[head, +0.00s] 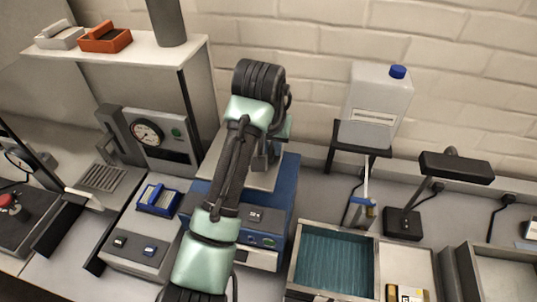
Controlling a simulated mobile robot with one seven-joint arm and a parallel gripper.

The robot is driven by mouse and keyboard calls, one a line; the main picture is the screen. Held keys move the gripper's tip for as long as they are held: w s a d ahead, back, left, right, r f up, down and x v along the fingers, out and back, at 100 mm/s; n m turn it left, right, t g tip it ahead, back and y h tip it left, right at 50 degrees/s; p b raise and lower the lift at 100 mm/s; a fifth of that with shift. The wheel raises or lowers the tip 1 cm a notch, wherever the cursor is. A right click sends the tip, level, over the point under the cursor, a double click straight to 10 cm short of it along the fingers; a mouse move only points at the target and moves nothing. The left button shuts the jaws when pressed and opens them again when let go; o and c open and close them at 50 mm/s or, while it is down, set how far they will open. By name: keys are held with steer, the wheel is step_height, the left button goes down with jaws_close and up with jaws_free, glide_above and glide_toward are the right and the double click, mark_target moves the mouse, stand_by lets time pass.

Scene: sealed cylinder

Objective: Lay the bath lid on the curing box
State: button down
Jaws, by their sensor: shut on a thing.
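My gripper (264,160) is at the end of my raised arm, pointing down at the centre, partly hidden behind my own wrist. It is shut on a pale flat plate (262,180) that looks like the bath lid. The plate shows over the back of a blue instrument; whether it touches the instrument I cannot tell. An open steel-rimmed box (376,268) with ribbed teal inside, apparently the curing box, stands to the right and nearer. No lid lies on it.
The blue instrument (286,196) stands under my arm. A white jug (376,105) with a blue cap stands on a dark stand behind the open box. A black-headed device (456,167) is at right. A gauge panel (147,132) and shelf (120,50) are at left.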

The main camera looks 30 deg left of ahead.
steer(key=shift+f+p, duration=0.5)
steer(key=shift+f, duration=1.5)
steer(key=shift+f, duration=0.1)
steer(key=shift+f, duration=0.4)
steer(key=c, duration=0.8)
jaws_free()
steer(key=shift+c, duration=0.2)
steer(key=shift+r, duration=0.15)
steer(key=b+v, duration=0.1)
steer(key=v, duration=1)
steer(key=shift+w+r, duration=0.15)
steer(key=shift+p+v, duration=0.6)
steer(key=shift+v, duration=0.15)
